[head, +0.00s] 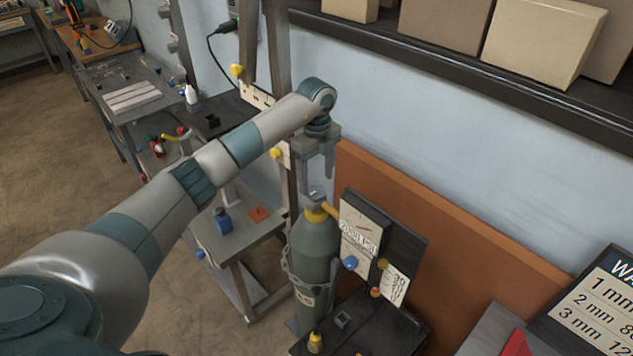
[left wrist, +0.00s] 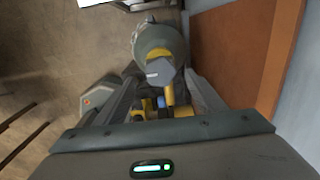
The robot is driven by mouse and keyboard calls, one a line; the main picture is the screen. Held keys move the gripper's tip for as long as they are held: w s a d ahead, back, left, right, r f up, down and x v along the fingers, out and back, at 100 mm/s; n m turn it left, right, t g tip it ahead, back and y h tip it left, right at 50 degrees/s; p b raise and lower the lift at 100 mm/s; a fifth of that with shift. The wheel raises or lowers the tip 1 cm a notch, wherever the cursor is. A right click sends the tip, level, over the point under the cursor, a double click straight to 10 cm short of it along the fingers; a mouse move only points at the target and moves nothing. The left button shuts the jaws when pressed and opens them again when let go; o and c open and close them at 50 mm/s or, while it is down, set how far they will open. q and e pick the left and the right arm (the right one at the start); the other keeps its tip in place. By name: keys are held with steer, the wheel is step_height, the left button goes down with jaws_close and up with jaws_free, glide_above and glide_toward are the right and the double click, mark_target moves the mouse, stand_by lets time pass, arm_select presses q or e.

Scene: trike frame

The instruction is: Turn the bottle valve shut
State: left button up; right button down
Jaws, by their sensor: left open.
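The gas bottle (head: 313,255) is a grey-green cylinder standing upright with a chain around it. On its top is a yellow collar with a grey valve knob (head: 317,192). The knob also shows in the left wrist view as a grey hexagonal top (left wrist: 159,70), with a yellow outlet beside it. My left gripper (head: 318,180) points down above the bottle, its fingers apart and nothing held between them. In the left wrist view the fingers (left wrist: 160,98) lie to either side of the valve area; I cannot tell whether they touch it. My right gripper is not in view.
A white gauge panel (head: 360,228) stands right of the bottle, close to the valve. An orange-brown board (head: 440,235) leans on the wall behind. A dark bench (head: 375,325) with small knobs is in front. A grey cart (head: 245,240) is at left, and a shelf (head: 450,75) with boxes above.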

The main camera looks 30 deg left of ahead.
mark_target(316, 191)
arm_select(q)
steer(key=shift+f+p, duration=0.35)
steer(key=shift+f, duration=1.4)
steer(key=c, duration=1.1)
steer(key=shift+o, duration=0.3)
